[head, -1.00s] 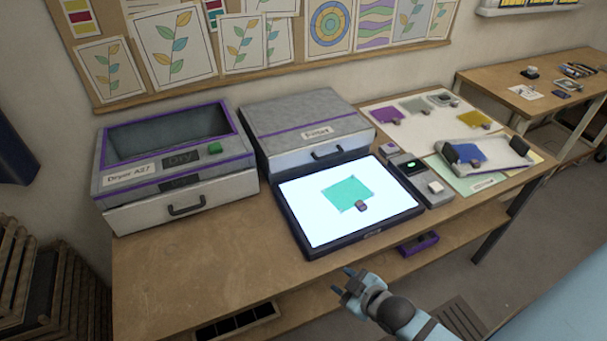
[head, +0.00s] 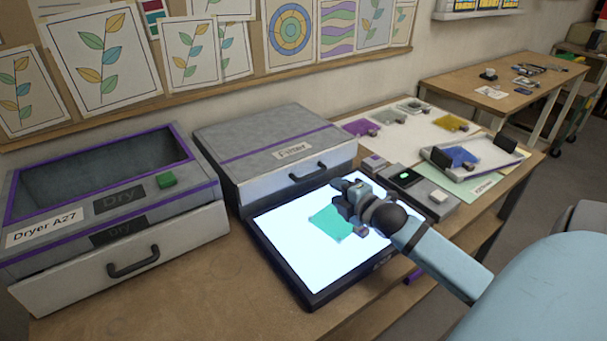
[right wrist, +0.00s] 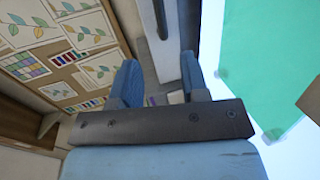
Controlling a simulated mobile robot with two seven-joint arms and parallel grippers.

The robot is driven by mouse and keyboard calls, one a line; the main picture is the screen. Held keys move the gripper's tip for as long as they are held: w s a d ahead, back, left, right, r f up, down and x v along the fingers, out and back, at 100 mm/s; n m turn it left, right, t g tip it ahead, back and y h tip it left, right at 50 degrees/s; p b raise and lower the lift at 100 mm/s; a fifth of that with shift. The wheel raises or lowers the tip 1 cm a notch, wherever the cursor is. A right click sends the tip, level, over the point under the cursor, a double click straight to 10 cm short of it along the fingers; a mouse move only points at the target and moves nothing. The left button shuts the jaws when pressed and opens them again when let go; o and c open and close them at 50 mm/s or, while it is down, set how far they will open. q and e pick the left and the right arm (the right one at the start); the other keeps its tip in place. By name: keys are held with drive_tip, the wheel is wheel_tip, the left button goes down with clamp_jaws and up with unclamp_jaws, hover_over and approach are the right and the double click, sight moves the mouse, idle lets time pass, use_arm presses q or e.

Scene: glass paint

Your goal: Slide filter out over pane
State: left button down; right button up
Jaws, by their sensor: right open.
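A teal pane (head: 328,222) lies on the lit white panel (head: 285,250); it also shows large in the right wrist view (right wrist: 262,60). The grey box (head: 255,140) behind the panel has a purple stripe, a label that seems to read "Filter" and a front drawer with a dark handle (head: 307,171). The drawer looks shut, and I see no separate filter. My right gripper (head: 343,190) is above the panel's back right part, in front of the handle and apart from it. Its fingers (right wrist: 160,82) are open with nothing between them. My left gripper is not in view.
A grey dryer (head: 110,210) with a green button stands at the left. Right of the panel is a small device (head: 425,188) with a green light. Colored samples (head: 362,127) and a tray (head: 480,155) lie farther right. Bench space in front of the dryer is clear.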

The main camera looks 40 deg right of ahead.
sight(309, 175)
drive_tip(key=x, duration=1.3)
drive_tip(key=shift+s+f+b, duration=0.1)
drive_tip(key=shift+b, duration=0.25)
clamp_jaws()
